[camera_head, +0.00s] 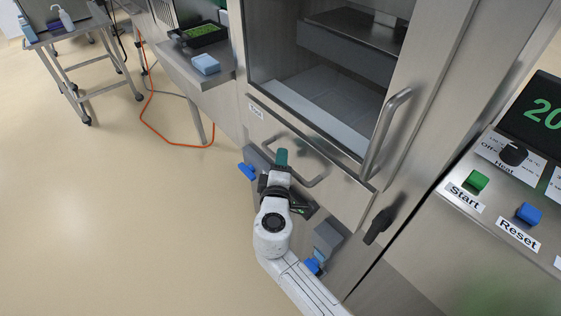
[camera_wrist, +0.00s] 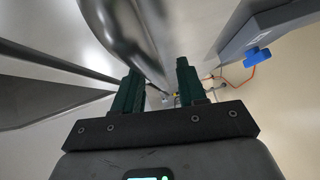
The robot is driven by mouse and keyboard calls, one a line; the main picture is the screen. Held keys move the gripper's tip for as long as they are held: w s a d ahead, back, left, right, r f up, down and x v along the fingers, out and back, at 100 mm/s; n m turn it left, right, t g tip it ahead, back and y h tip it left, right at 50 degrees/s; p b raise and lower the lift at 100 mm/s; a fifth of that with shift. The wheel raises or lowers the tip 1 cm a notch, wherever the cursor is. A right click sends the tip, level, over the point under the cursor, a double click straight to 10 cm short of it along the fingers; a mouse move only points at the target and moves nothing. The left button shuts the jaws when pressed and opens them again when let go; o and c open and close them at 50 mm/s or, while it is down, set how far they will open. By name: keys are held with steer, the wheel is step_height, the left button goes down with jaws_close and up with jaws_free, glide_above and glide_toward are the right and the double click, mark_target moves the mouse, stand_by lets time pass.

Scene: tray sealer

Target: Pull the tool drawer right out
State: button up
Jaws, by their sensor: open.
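The tool drawer (camera_head: 340,191) is a steel front low on the machine in the head view, with a small label (camera_head: 256,111) at its upper left. It looks close to flush with the panel around it. Its bent steel bar handle (camera_head: 318,181) stands out from the front; the bar looms large in the wrist view (camera_wrist: 128,28). My gripper (camera_head: 281,157) is at the left part of the handle, with dark green fingers apart. In the wrist view the bar runs down toward the gap between my fingers (camera_wrist: 160,84); I cannot tell whether they touch it.
A black latch (camera_head: 378,226) and grey blocks with blue knobs (camera_head: 247,171) are close to my arm. A control panel (camera_head: 500,190) stands at right.

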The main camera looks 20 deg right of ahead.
steer(key=shift+w+d, duration=0.15)
steer(key=shift+w, duration=0.1)
steer(key=shift+c, duration=0.3)
steer(key=shift+f, duration=0.1)
jaws_close()
